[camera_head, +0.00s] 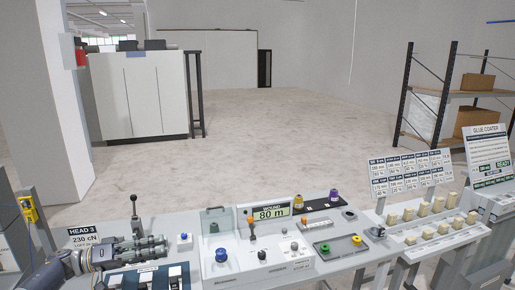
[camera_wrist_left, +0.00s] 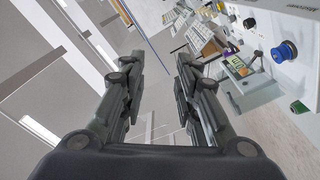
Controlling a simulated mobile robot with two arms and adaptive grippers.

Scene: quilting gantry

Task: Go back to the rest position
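My left gripper (camera_head: 152,246) reaches in from the lower left in the head view, over the left part of the control desk (camera_head: 350,262). In the left wrist view, the two dark fingers of the left gripper (camera_wrist_left: 160,75) stand apart with nothing between them, so it is open and empty. In that view the desk with its blue knob (camera_wrist_left: 284,52) lies tilted at the upper right. My right gripper does not show in either view.
A black lever (camera_head: 134,208) stands just behind the left gripper. The desk also carries a "80 m" display (camera_head: 271,213), a blue knob (camera_head: 221,254) and a rack of pale blocks (camera_head: 437,206) at right.

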